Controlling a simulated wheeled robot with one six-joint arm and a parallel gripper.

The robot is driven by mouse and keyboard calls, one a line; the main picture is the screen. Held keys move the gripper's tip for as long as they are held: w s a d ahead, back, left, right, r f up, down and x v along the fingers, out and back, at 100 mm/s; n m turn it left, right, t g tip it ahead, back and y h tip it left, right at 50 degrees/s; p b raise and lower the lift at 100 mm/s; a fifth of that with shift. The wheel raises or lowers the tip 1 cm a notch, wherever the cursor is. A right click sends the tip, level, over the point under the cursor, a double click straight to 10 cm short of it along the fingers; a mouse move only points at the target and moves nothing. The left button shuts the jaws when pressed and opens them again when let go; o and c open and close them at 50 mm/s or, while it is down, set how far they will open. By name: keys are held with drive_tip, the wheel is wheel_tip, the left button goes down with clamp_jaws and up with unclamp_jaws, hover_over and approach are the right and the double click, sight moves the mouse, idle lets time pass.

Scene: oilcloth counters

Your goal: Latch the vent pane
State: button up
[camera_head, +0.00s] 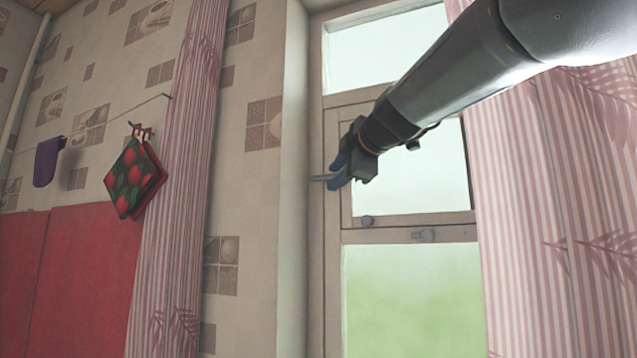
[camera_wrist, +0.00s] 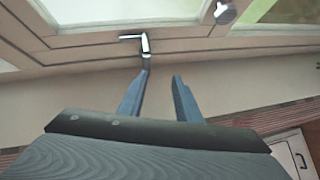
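The vent pane (camera_head: 425,185) is the middle light of the window, in a wooden inner frame; it looks closed against the frame. A small metal latch handle (camera_wrist: 143,46) sits on the frame in the wrist view, with one arm pointing left and one toward my gripper. In the head view a grey lever (camera_head: 320,178) shows just left of my fingers. My gripper (camera_wrist: 162,74) is open and empty, its two blue fingers apart. The left fingertip is at the near end of the handle; I cannot tell whether they touch. In the head view my gripper (camera_head: 339,170) partly covers the latch area.
Pink striped curtains (camera_head: 180,180) hang on both sides. Red potholders (camera_head: 135,178) and a purple cloth (camera_head: 48,161) hang on the left wall.

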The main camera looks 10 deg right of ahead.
sight(323, 177)
drive_tip(key=shift+n+t, duration=0.3)
drive_tip(key=w+p, duration=0.1)
drive_tip(key=w, duration=0.1)
drive_tip(key=w+a+r+p, duration=0.1)
drive_tip(key=w, duration=0.1)
drive_tip(key=w+p, duration=0.1)
drive_tip(key=w, duration=0.2)
drive_tip(key=shift+w+a+r, duration=0.1)
drive_tip(key=shift+a+r, duration=0.05)
clamp_jaws()
